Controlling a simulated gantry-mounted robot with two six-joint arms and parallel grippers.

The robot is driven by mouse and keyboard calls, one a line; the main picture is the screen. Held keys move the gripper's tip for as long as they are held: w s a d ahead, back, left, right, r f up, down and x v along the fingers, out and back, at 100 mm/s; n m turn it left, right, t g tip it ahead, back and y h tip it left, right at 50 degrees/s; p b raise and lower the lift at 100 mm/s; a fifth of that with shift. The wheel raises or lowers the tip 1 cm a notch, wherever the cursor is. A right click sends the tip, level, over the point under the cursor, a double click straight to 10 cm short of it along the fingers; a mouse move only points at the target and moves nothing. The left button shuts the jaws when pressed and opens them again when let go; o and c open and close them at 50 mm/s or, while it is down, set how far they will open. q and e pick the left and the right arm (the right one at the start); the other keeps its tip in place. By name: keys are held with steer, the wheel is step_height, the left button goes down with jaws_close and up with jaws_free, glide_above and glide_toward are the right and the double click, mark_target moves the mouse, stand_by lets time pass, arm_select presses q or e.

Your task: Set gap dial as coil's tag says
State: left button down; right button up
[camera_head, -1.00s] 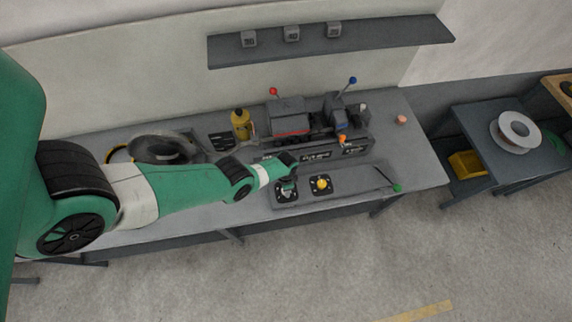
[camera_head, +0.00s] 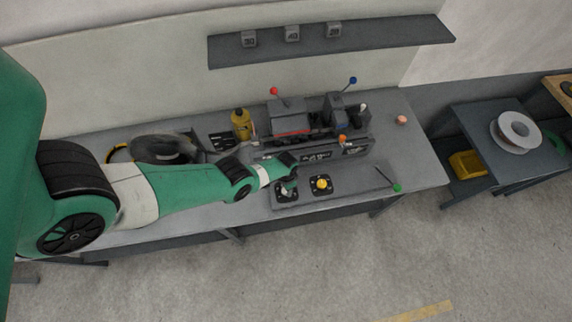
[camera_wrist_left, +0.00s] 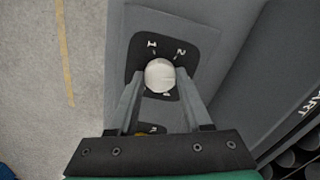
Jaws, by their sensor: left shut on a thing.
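My left gripper (camera_wrist_left: 160,92) is shut on a round white knob (camera_wrist_left: 160,75), with one finger on each side of it. The knob sits on a dark dial plate (camera_wrist_left: 187,52) with white marks; a 1 and a 2 show at its far side. In the head view this dial (camera_head: 285,192) is at the left end of a grey panel, partly under the gripper. A dark coil (camera_head: 165,149) lies at the left of the bench. I cannot make out a readable tag on it. My right gripper is not in view.
A machine with red- and blue-tipped levers stands behind. A yellow bottle (camera_head: 241,124) is near the coil. A pale spool (camera_head: 516,131) lies on the right-hand table.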

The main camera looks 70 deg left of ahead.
arm_select(q)
steer(key=n, duration=0.4)
steer(key=shift+n, duration=2.3)
steer(key=shift+c, duration=1.7)
jaws_free()
